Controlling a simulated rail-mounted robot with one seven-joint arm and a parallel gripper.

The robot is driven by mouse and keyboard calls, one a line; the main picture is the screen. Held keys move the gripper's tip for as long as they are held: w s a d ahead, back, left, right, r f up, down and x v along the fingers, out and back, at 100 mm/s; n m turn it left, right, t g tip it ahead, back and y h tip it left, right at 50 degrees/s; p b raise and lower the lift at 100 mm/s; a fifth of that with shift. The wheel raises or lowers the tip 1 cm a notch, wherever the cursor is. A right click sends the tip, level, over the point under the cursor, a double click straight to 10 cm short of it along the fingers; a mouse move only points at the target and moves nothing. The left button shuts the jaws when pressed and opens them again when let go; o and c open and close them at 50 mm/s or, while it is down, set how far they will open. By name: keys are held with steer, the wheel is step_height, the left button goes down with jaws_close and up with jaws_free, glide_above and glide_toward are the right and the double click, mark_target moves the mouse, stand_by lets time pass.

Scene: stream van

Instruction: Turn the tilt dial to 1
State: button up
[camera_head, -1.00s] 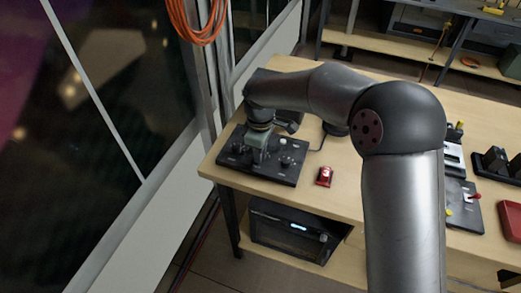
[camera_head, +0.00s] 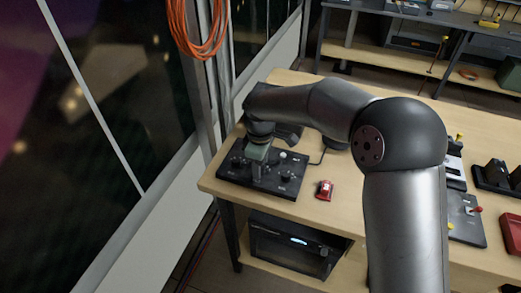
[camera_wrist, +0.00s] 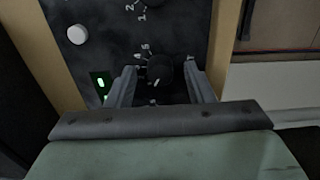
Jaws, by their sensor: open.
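A black control panel (camera_head: 232,172) lies on the near left part of the wooden bench. In the wrist view, a round black dial (camera_wrist: 160,69) sits on the panel (camera_wrist: 95,22), with white numbers around it. A 4 and a 5 show at its upper left. A short white mark shows near its lower edge, but its exact setting is hard to read. My gripper (camera_wrist: 160,72) is open, with one finger on each side of this dial. Contact cannot be told. In the head view, my gripper (camera_head: 257,170) is low over the panel and partly hides it. The dial's name is not readable.
A second numbered dial (camera_wrist: 155,3) is cut off at the wrist view's top edge. A white button (camera_wrist: 77,34) and a green-lit indicator (camera_wrist: 100,82) are also on the panel. A small red object (camera_head: 325,190) lies to the panel's right, with bare bench around it.

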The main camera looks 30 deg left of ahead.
step_height(320, 180, up, 17)
steer(key=b, duration=0.1)
stand_by(0.7)
steer(key=d+f+m, duration=0.2)
steer(key=d+m, duration=0.8)
steer(key=d, duration=1.8)
steer(key=s+d+f+m, duration=0.3)
steer(key=s+d+m, duration=0.2)
steer(key=s+d, duration=0.2)
steer(key=s+d+f+m, duration=0.4)
steer(key=s+d, duration=0.3)
steer(key=d, duration=0.3)
steer(key=shift+s+f+m+t, duration=0.2)
steer(key=shift+s+m+t, duration=0.1)
steer(key=shift+m, duration=0.5)
steer(key=shift+d, duration=0.1)
